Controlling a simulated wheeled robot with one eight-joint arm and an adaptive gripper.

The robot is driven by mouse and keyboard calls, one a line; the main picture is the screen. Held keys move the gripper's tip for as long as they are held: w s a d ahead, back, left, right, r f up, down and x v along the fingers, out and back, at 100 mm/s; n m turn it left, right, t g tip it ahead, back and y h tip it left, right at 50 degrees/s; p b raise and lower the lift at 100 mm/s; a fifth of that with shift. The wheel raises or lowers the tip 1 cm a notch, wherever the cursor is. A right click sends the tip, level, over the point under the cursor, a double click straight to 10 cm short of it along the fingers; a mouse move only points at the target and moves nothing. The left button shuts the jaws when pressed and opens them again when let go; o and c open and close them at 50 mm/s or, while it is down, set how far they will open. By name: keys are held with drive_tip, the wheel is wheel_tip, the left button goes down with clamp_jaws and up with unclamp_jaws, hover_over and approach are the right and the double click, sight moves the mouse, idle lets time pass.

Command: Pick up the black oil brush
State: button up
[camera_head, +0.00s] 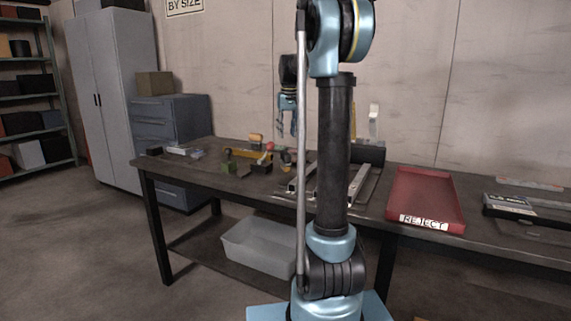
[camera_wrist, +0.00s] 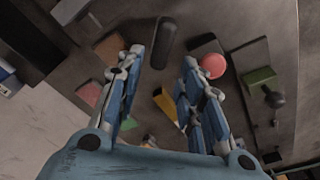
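My gripper (camera_head: 287,132) hangs fingers-down above the workbench, near its back, and is open with nothing between the fingers. In the wrist view my gripper (camera_wrist: 162,60) shows its two blue fingers spread apart. A black, rounded, elongated thing (camera_wrist: 163,42) lies just beyond the fingertips, in line with the gap; it may be the black oil brush, but no bristles show. Another dark thing with a round end (camera_wrist: 272,97) lies to the right, by a green block. I cannot pick the brush out surely in the head view.
A red ball (camera_wrist: 212,66) and a yellow piece (camera_wrist: 167,104) lie near the fingers. The workbench (camera_head: 400,235) also bears a red reject tray (camera_head: 427,187) and a small green block (camera_head: 228,168). A pale bin (camera_head: 258,245) stands on the lower shelf.

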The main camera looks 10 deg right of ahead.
sight(286, 152)
drive_tip(key=shift+w+a+f, duration=0.1)
drive_tip(key=shift+w+f, duration=0.05)
drive_tip(key=shift+f, duration=1.6)
drive_tip(key=shift+w+a+f, duration=0.1)
drive_tip(key=shift+w+f, duration=0.1)
drive_tip(key=shift+f, duration=1.6)
drive_tip(key=shift+w+a+f, duration=0.1)
drive_tip(key=shift+w+f, duration=0.05)
drive_tip(key=shift+f, duration=1.6)
drive_tip(key=shift+f, duration=0.25)
clamp_jaws()
